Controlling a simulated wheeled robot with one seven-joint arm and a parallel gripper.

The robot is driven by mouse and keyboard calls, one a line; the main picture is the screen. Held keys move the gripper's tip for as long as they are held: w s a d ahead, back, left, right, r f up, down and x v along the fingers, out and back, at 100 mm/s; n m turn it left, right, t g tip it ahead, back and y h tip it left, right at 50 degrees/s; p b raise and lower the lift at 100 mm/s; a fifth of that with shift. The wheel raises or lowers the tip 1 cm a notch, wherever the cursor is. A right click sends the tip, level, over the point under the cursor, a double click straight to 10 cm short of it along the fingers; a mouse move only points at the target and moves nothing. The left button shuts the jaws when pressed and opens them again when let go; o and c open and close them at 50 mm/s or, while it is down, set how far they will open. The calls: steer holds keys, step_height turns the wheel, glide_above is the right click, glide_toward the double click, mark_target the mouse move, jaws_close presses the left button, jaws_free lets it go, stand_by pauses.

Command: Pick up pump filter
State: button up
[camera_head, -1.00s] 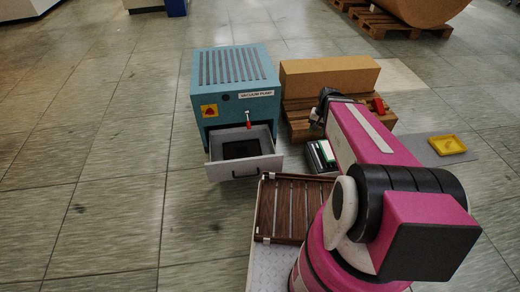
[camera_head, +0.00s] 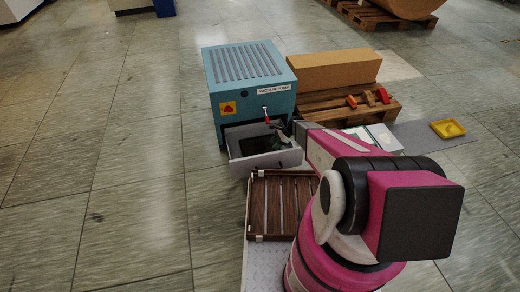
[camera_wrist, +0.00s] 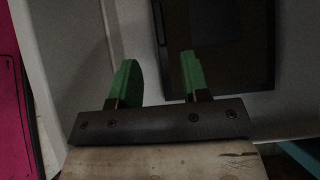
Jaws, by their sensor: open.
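The pump filter appears to be the flat black rectangular piece (camera_head: 256,146) lying in the open drawer (camera_head: 265,164) of the teal vacuum pump (camera_head: 248,75). It also shows in the wrist view (camera_wrist: 222,40), at the top right, as a dark framed panel on the light drawer floor. My gripper (camera_head: 281,128) is over the right side of the drawer in the head view. In the wrist view its two green fingers (camera_wrist: 157,65) are apart with nothing between them. The filter lies beyond and to the right of them. Its far edge is cut off by the frame.
A brown slatted tray (camera_head: 280,205) stands in front of the drawer, close to my base. A pallet (camera_head: 325,105) with a cardboard box (camera_head: 333,68) and red and orange-brown handles (camera_head: 368,98) stands right of the pump. The left floor is clear.

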steer(key=x, duration=0.8)
steer(key=shift+s+a+f, duration=0.15)
steer(key=shift+a, duration=0.15)
jaws_close()
